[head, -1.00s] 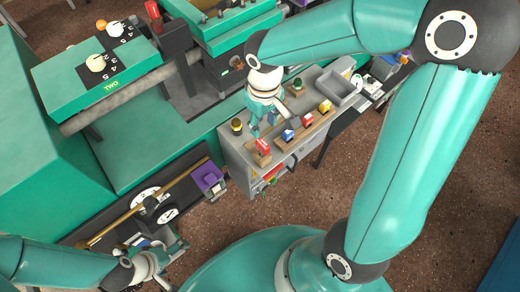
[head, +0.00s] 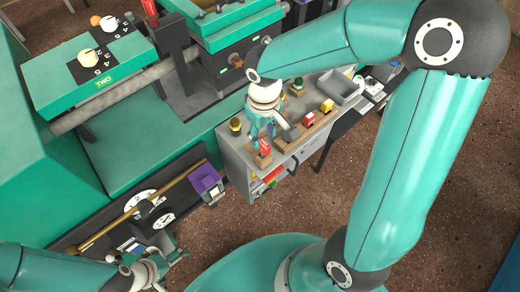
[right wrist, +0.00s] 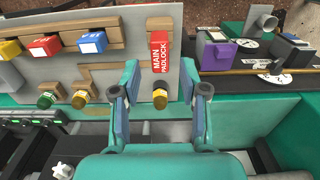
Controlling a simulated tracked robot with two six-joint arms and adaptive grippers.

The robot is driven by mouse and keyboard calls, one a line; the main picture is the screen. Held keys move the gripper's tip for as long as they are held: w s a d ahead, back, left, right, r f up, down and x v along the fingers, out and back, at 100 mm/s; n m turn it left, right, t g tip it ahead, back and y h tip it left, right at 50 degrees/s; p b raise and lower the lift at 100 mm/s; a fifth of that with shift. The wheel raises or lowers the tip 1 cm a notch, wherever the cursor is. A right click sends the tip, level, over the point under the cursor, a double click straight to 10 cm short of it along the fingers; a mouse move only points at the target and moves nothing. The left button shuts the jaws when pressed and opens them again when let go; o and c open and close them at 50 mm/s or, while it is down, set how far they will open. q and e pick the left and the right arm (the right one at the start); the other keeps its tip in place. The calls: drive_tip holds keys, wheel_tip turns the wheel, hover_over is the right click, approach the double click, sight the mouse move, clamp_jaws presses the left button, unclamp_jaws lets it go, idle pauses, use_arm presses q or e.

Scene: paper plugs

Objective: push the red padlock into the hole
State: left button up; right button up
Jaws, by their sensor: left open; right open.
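The red padlock (right wrist: 159,52), a block labelled "MAIN PADLOCK", sits in a wooden holder on the grey bench top in the right wrist view. It also shows in the head view (head: 264,147). My right gripper (right wrist: 160,78) is open, with one finger on each side of the padlock's near end and a gap to each side. In the head view my right gripper (head: 269,133) is above the bench, just behind the padlock. My left gripper (head: 178,254) is open and empty at the lower left, near the dial board. I cannot make out the hole.
Blue (right wrist: 92,42), red (right wrist: 44,46) and yellow (right wrist: 9,49) blocks stand in wooden holders left of the padlock. A brass-coloured knob (right wrist: 160,98) lies between my fingers. A purple box (right wrist: 215,55) and a dial board stand to the right.

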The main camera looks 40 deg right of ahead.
sight(263, 143)
drive_tip(key=shift+f+b, duration=1.75)
drive_tip(key=shift+f, duration=0.15)
drive_tip(key=shift+c, duration=0.4)
clamp_jaws()
drive_tip(key=shift+r, duration=0.1)
drive_tip(key=shift+r+p, duration=1.95)
drive_tip(key=shift+r, duration=0.5)
drive_tip(key=shift+w, duration=0.1)
